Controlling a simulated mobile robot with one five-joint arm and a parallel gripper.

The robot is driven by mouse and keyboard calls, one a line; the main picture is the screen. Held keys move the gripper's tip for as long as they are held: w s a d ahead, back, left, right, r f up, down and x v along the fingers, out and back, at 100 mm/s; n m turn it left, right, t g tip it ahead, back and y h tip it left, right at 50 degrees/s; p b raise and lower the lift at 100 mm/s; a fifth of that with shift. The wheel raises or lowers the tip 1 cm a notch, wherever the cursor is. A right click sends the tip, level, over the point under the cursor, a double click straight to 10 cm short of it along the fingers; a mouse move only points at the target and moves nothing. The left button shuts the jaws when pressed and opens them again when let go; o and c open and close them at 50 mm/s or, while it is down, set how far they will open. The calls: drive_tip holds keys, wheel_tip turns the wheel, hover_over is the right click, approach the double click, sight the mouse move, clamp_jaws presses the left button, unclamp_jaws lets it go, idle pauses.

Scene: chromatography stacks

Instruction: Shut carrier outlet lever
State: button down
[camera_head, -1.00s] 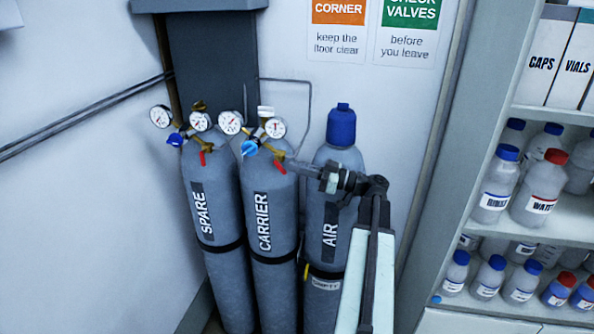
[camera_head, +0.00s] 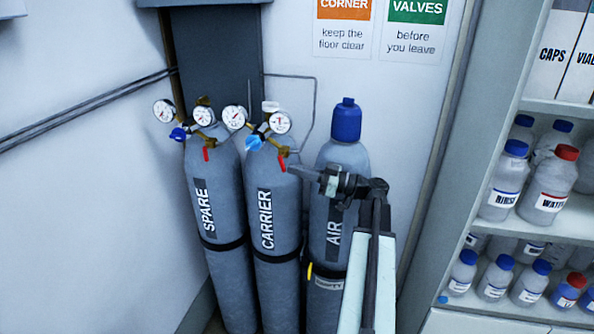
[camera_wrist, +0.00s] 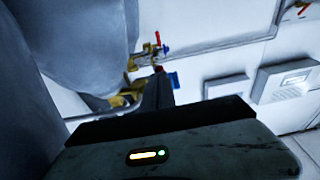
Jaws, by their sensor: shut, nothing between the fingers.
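The carrier cylinder (camera_head: 278,215) is grey and stands in the middle of three. Its brass outlet, below two gauges and a blue knob (camera_head: 253,142), bears a small red lever (camera_head: 282,158) that slants downward. My gripper (camera_head: 293,170) is shut and empty. Its tips point left, close beside the lever's lower end; I cannot tell whether they touch it. In the wrist view my narrow dark fingers (camera_wrist: 159,90) reach toward brass fittings (camera_wrist: 130,95), a blue knob and small red parts. The fingers partly hide these fittings.
The spare cylinder (camera_head: 221,250) stands to the left, with its own gauges and red lever (camera_head: 206,154). The air cylinder (camera_head: 327,255), blue-capped, stands right, behind my arm. A shelf of bottles (camera_head: 555,222) is at the right. A thin pipe runs up the wall behind.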

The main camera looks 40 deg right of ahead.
drive_tip(key=b+v, duration=0.1)
drive_tip(key=v, duration=0.6)
drive_tip(key=shift+s+d, duration=0.25)
drive_tip(key=shift+f, duration=0.1)
